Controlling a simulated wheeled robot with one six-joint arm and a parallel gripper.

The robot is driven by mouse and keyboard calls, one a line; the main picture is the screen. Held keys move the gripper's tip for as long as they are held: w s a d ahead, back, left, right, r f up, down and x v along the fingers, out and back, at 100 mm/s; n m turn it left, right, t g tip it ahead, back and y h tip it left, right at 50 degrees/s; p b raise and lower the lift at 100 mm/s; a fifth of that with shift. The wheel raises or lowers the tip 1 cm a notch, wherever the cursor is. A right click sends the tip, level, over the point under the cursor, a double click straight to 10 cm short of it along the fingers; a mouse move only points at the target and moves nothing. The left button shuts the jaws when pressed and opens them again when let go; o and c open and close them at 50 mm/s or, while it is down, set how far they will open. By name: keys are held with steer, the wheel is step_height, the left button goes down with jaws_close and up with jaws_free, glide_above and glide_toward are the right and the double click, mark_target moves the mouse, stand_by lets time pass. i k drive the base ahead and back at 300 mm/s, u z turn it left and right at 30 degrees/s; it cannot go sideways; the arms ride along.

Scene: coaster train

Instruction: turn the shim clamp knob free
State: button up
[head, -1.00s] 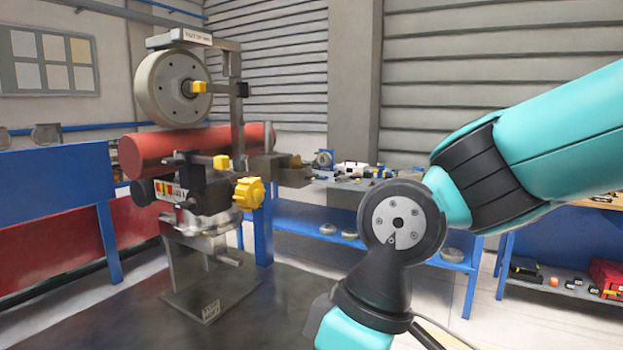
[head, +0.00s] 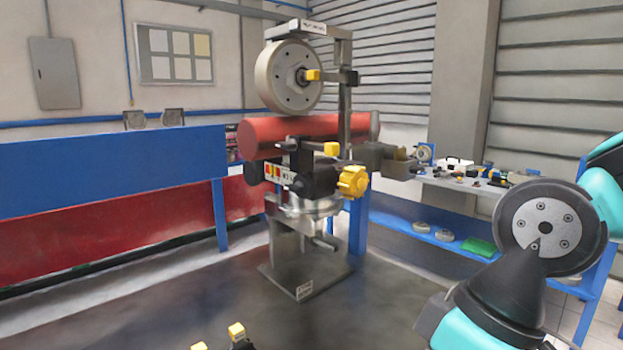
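A yellow lobed knob (head: 353,181), which looks like the shim clamp knob, sits on the right side of a black clamp body (head: 318,180) on the test stand. Below the body is a metal collar with a small lever. My gripper (head: 217,338) shows only as two black fingers with yellow tips at the bottom edge. The tips are apart, with nothing seen between them. The gripper is well short of the stand and not touching the knob. The rest of it is out of frame.
Above the knob are a red cylinder (head: 300,134) and a grey wheel (head: 287,77) on a post. A blue bench (head: 110,165) stands left. A worktable (head: 455,186) with small parts stands behind right. Dark floor in front of the stand is clear.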

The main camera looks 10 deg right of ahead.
mark_target(413, 170)
steer(key=k, duration=1.3)
steer(key=z, duration=0.6)
steer(key=i, duration=1.7)
steer(key=u, duration=0.55)
